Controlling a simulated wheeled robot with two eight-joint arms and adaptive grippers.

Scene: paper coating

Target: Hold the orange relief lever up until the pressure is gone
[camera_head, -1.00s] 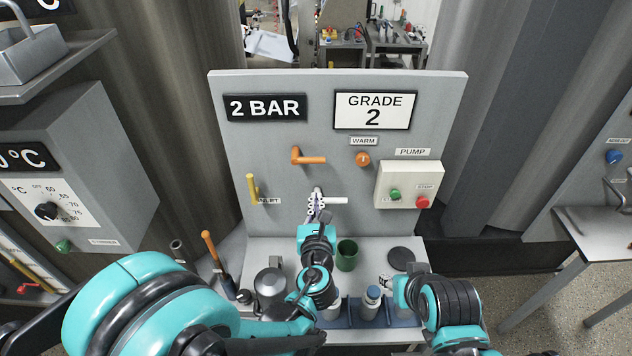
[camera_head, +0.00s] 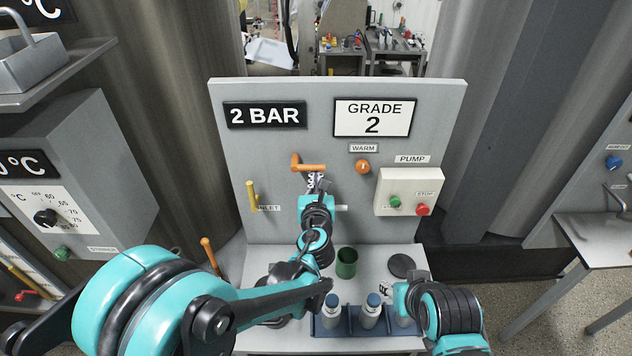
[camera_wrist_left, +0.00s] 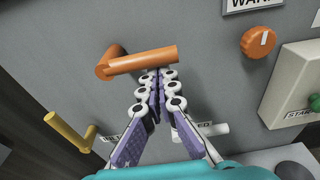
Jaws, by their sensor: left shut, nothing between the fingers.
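The orange relief lever (camera_head: 314,167) sticks out to the right from its pivot on the grey panel, about level. It also shows in the left wrist view (camera_wrist_left: 150,60). My left gripper (camera_head: 315,180) is shut and empty, its fingertips right below the lever's bar. In the left wrist view the fingertips (camera_wrist_left: 156,76) meet the bar's underside; whether they touch cannot be told. The pressure sign (camera_head: 265,115) reads 2 BAR.
The orange warm knob (camera_head: 363,166) and pump box (camera_head: 408,190) are to the right. A green cup (camera_head: 347,263) and blue bottle rack (camera_head: 350,326) stand below.

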